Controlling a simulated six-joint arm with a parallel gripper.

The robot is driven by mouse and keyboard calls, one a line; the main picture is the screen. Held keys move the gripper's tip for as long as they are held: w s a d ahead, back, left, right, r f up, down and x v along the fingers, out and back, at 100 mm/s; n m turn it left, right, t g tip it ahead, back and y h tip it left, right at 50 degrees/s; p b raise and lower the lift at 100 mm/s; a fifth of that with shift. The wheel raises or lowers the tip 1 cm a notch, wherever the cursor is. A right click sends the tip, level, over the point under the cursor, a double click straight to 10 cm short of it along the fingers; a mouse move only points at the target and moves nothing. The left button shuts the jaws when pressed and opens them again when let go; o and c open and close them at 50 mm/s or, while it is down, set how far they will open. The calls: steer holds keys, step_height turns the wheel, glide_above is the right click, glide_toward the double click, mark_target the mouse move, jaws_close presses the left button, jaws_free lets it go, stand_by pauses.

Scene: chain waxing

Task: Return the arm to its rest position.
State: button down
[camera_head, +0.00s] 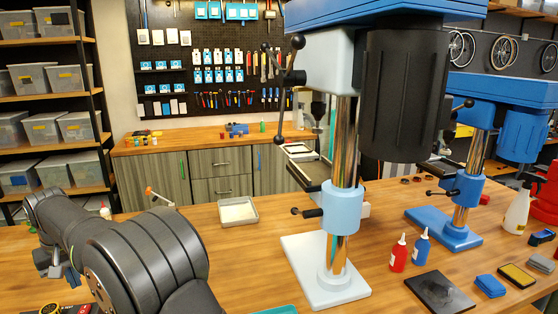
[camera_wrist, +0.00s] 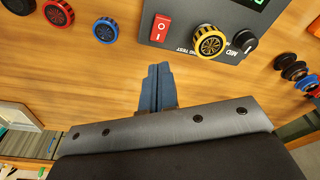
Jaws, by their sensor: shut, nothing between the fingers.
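My gripper (camera_wrist: 158,72) shows in the wrist view as two blue-grey fingers pressed together, with nothing between them. The fingers point toward a dark control box that has a red switch (camera_wrist: 162,27) and a yellow-rimmed knob (camera_wrist: 208,42). I cannot tell whether they touch anything, but no contact shows. In the head view my dark grey arm fills the lower left, bent low over the wooden bench. The gripper's fingers cannot be made out there.
A drill press with a white base (camera_head: 312,285) stands right of my arm. A metal tray (camera_head: 238,212) lies on the bench behind. Round knobs (camera_wrist: 105,30) show in the wrist view.

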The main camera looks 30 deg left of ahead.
step_height(320, 180, down, 6)
steer(key=shift+f, duration=0.1)
step_height(320, 180, up, 8)
step_height(320, 180, up, 7)
steer(key=m, duration=0.5)
glide_above(85, 306)
steer(key=s+d, duration=0.3)
steer(key=shift+s+d+r+m+t, duration=0.1)
steer(key=shift+r+m+t, duration=0.15)
steer(key=shift+r, duration=0.15)
steer(key=shift+s+d+r+m+t, duration=0.1)
steer(key=shift+r+m+t, duration=0.15)
steer(key=shift+r, duration=0.15)
steer(key=c, duration=2.1)
jaws_free()
